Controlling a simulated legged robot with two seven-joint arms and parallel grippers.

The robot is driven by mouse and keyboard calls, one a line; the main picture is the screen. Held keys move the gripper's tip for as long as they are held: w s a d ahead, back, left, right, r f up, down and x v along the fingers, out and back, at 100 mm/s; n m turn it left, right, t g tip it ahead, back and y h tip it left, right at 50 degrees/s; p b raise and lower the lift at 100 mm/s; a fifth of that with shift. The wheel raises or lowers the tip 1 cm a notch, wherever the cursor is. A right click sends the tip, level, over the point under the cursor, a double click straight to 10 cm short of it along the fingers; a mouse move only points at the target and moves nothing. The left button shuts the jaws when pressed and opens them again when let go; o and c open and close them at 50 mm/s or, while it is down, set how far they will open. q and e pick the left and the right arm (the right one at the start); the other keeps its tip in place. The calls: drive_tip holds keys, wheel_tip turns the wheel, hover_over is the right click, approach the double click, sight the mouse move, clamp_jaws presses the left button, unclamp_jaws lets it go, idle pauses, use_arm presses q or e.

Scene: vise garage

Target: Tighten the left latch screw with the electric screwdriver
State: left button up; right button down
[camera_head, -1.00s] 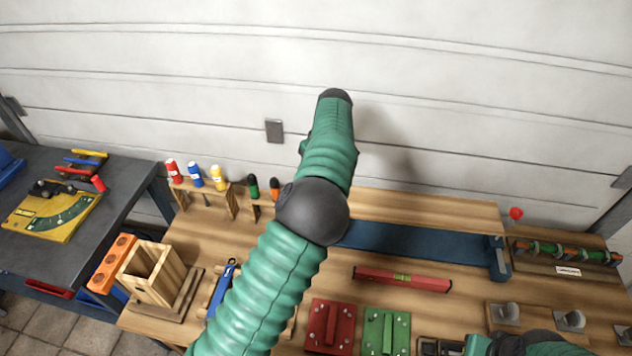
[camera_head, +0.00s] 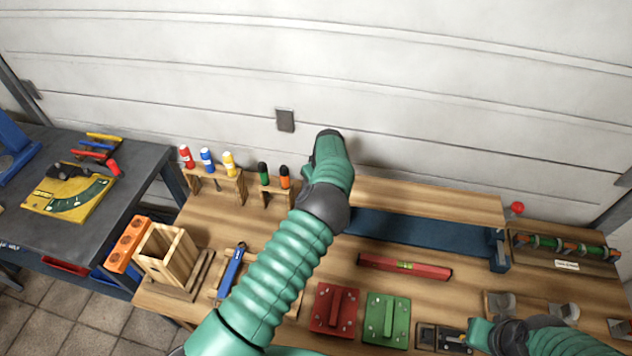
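A red plate (camera_head: 322,322) and a green plate (camera_head: 372,328), each with a raised bar and small screws, lie side by side on the front of the wooden bench. I cannot tell which is the left latch. I cannot make out the electric screwdriver. A blue tool (camera_head: 231,272) rests on a wooden stand left of my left arm. My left arm rises across the middle of the view, with its black joint above the bench; its gripper is not visible. My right arm shows at the bottom right; its gripper is not visible either.
A wooden box (camera_head: 166,254) and an orange block (camera_head: 128,243) stand at the bench's left end. Small racks hold coloured bottles (camera_head: 207,160) and screwdrivers (camera_head: 284,178). A red level (camera_head: 404,267) lies before a blue beam (camera_head: 420,230). A grey table (camera_head: 80,222) stands left.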

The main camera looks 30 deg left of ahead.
use_arm(q)
clamp_jaws()
idle(0.3)
